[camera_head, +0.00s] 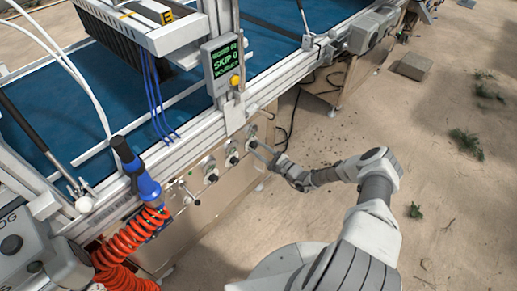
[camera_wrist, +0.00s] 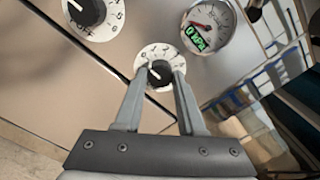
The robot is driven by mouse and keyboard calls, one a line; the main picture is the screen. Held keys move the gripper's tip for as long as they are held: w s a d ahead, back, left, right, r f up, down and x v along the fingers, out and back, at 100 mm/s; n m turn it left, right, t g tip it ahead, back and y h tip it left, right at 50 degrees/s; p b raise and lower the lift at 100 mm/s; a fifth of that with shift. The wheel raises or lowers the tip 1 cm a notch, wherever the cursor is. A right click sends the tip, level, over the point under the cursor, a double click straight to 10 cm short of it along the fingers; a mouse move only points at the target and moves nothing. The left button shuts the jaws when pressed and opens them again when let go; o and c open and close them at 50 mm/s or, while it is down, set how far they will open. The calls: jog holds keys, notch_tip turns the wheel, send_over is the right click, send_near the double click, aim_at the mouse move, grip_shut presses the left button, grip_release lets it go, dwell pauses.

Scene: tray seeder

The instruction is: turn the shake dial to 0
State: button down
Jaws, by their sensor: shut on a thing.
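A dial with a black knob (camera_wrist: 159,76) on a white numbered plate sits on the beige panel, between the two fingertips of my gripper (camera_wrist: 158,82) in the wrist view. The fingers are shut on the knob from both sides. A white mark on the knob points to the upper left in that view. The digits are too small to read surely, and no name label is legible, so I cannot tell from lettering that this is the shake dial. In the head view my gripper (camera_head: 257,149) reaches the rightmost dial of the row (camera_head: 251,144).
A second black dial (camera_wrist: 88,12) and a round gauge with a green display (camera_wrist: 199,37) flank the held dial. In the head view, a blue-handled tool with a red coiled hose (camera_head: 148,187) hangs at left. A green-lit screen (camera_head: 225,63) stands above. Sandy ground is open at right.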

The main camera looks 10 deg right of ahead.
jog(key=c, duration=0.5)
grip_release()
jog(key=p+v, duration=0.2)
jog(key=v, duration=1.5)
jog(key=shift+s+d+p, duration=0.15)
jog(key=shift+s+p, duration=0.05)
jog(key=shift+p, duration=0.2)
